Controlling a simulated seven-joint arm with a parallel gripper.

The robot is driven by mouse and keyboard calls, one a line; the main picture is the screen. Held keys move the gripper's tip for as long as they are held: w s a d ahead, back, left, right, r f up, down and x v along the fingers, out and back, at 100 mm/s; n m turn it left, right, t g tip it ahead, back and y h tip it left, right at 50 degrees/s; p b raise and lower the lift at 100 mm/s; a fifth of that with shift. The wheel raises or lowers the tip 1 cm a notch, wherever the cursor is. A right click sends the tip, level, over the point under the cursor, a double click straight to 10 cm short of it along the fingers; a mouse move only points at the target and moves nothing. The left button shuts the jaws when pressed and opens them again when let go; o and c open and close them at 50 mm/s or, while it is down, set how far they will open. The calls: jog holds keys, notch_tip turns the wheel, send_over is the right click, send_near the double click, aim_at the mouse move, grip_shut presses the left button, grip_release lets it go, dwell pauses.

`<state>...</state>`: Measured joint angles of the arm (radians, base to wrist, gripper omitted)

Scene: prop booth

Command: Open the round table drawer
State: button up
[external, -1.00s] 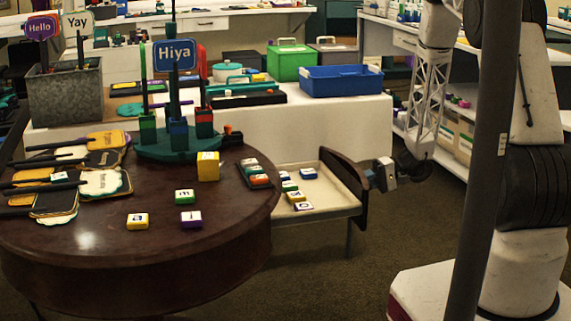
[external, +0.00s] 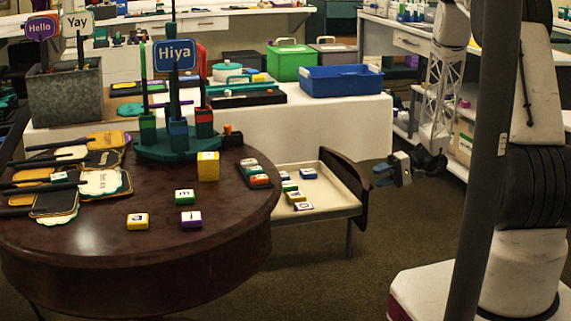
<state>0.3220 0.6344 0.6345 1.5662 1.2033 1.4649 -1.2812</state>
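The round table (external: 130,265) is dark polished wood and fills the lower left of the view. Its drawer (external: 335,190) stands pulled out from the table's right side, with a pale inside and a dark curved front (external: 352,194). Several lettered blocks (external: 296,197) lie in the drawer. My gripper (external: 380,176) is just right of the drawer front, with a small gap between them. Its fingers are small and dark here, and they appear apart with nothing held. The drawer's handle is hidden from this side.
On the table stand a green sign holder (external: 178,150), loose lettered blocks (external: 137,221) and several paddle signs (external: 60,190). Behind, a white-covered table (external: 330,125) bears a blue bin (external: 341,80) and a green box (external: 291,62). A dark pole (external: 485,180) crosses the view before my arm. Floor right of the drawer is clear.

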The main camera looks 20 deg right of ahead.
jog(key=shift+v, duration=1.25)
jog(key=shift+r, duration=0.1)
jog(key=s+a+r+g+h, duration=0.1)
jog(key=s+a+r+h, duration=0.3)
jog(key=r, duration=0.7)
jog(key=s+a+r+n+g+h, duration=0.1)
jog(key=s+r, duration=0.4)
jog(key=r, duration=0.6)
jog(key=s+a+r+g+h, duration=0.1)
jog(key=s+a+r+h, duration=0.3)
jog(key=r, duration=0.7)
jog(key=s+r+t+h, duration=0.2)
jog(key=s+r, duration=0.3)
jog(key=s, duration=0.5)
jog(key=s+r+t+h, duration=0.1)
jog(key=s+r+h, duration=0.1)
jog(key=s+r, duration=0.4)
jog(key=s+r+m+t+h, duration=0.1)
jog(key=s+r, duration=0.5)
jog(key=s, duration=0.8)
jog(key=shift+s+t+h, duration=0.4)
jog(key=shift+t+h, duration=0.4)
jog(key=shift+h, duration=0.1)
